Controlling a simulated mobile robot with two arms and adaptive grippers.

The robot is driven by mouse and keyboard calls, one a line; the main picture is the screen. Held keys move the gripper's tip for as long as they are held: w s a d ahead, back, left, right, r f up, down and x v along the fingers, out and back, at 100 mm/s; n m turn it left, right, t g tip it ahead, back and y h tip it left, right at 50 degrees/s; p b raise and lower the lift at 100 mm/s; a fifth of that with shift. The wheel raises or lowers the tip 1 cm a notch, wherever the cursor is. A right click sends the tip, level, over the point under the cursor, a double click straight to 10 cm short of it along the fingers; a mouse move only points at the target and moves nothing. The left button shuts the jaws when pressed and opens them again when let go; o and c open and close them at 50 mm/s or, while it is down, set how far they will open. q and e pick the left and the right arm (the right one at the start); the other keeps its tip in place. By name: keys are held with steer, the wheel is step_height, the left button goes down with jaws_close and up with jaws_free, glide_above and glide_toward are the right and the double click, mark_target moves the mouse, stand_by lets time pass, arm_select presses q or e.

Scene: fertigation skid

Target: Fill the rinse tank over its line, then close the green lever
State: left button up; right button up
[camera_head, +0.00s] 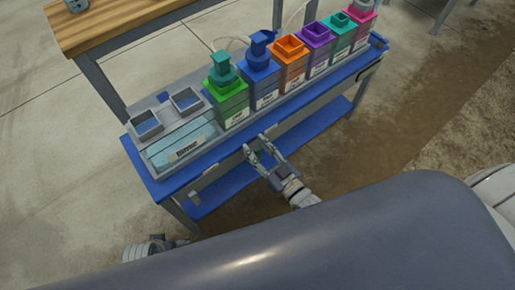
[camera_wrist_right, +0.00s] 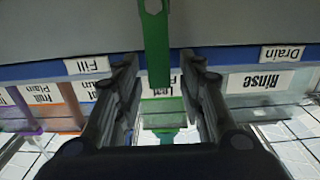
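The rinse tank (camera_head: 183,150) is a clear, long tank with a "Rinse" label, at the left end of the blue bench. Pale blue liquid shows in it; I cannot make out its line. My right gripper (camera_head: 261,155) is open at the bench's front edge, right of the tank. In the right wrist view, the green lever (camera_wrist_right: 157,48) extends between the open fingers (camera_wrist_right: 160,85), with gaps on both sides. The rinse label (camera_wrist_right: 262,82) also shows there, upside down. Part of my left arm shows low at left in the head view; its finger state is unclear.
"Fill" (camera_wrist_right: 87,66) and "Drain" (camera_wrist_right: 282,53) labels sit on the bench front. A green tank (camera_head: 229,103), blue tank (camera_head: 264,82), orange tank (camera_head: 291,62) and others stand rightward in a row. A wooden table (camera_head: 110,22) stands behind. Floor in front is open.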

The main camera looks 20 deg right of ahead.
jaws_close()
